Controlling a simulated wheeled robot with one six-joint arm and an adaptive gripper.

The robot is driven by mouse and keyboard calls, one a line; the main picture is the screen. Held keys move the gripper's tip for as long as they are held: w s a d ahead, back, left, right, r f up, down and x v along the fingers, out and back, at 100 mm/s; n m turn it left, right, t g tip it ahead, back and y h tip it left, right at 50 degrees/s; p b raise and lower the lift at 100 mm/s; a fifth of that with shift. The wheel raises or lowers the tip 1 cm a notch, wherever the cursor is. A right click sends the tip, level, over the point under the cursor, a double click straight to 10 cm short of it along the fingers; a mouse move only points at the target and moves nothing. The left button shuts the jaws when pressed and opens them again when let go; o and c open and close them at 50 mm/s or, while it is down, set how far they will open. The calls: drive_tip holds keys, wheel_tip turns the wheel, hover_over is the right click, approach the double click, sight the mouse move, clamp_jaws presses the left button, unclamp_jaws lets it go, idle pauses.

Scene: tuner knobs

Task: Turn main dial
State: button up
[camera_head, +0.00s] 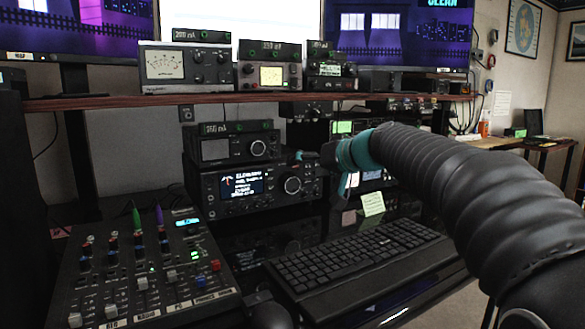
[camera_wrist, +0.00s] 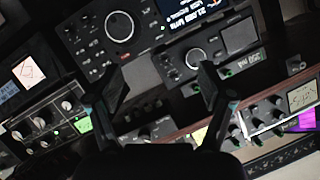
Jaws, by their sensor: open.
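The main dial appears to be the large round knob (camera_head: 292,185) on the front of a black radio (camera_head: 263,205), right of its lit blue display. In the wrist view, the same large knob (camera_wrist: 119,27) shows near the top, beyond my left finger. My gripper (camera_head: 325,168) is in front of the radio's right end, just right of the knob. In the wrist view, my gripper (camera_wrist: 163,82) has its two dark fingers spread apart with nothing between them. The fingers look apart from the dial; the exact gap is hard to judge.
A smaller radio (camera_head: 230,150) with its own knob sits on top of the black radio. A shelf (camera_head: 150,101) with more equipment runs above. A mixer (camera_head: 140,270) and a keyboard (camera_head: 360,255) occupy the desk in front. A yellow note (camera_head: 373,203) stands below my gripper.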

sight(293, 185)
drive_tip(key=w+a+f+n+p, duration=0.1)
drive_tip(key=w+f, duration=0.1)
drive_tip(key=w, duration=0.2)
drive_tip(key=w+a+f+n+t+h+p, duration=0.1)
drive_tip(key=w+a+f, duration=0.1)
drive_tip(key=w+f, duration=0.1)
drive_tip(key=w+a+f+n+h+p, duration=0.1)
drive_tip(key=w+f, duration=0.2)
drive_tip(key=w, duration=0.2)
drive_tip(key=shift+a+f+t, duration=0.15)
drive_tip(key=shift+a+t, duration=0.05)
drive_tip(key=shift+t, duration=0.1)
drive_tip(key=c, duration=1.2)
drive_tip(key=shift+o, duration=0.2)
drive_tip(key=shift+f+b, duration=0.1)
drive_tip(key=shift+b, duration=0.25)
